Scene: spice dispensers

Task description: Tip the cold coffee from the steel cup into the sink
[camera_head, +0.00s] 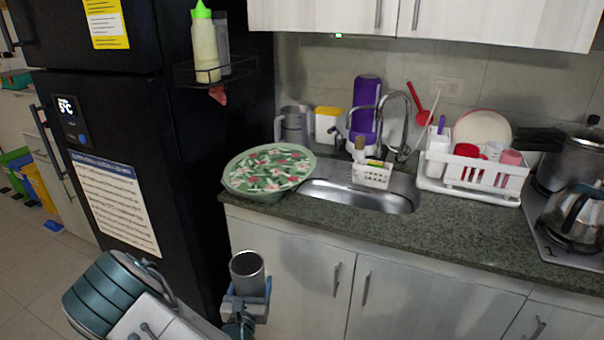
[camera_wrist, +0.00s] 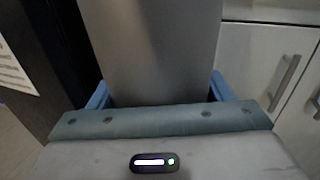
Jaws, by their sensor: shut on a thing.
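The steel cup (camera_head: 247,270) is held upright, with its open dark mouth facing up, in front of the lower cabinets and below the counter edge. My gripper (camera_head: 248,298) is shut on it, with the blue fingers on either side. In the wrist view the cup (camera_wrist: 152,45) fills the middle between the blue fingertips of my gripper (camera_wrist: 158,92). Its contents cannot be made out. The steel sink (camera_head: 365,200) is set in the counter, up and to the right of the cup, with a tall curved faucet (camera_head: 408,115) behind it.
A round floral-covered tray (camera_head: 270,168) sits on the counter left of the sink, overlapping its edge. A small white basket (camera_head: 372,176) stands at the sink's back. A dish rack (camera_head: 475,178) is to the right. The black fridge (camera_head: 150,130) stands left, close to my arm.

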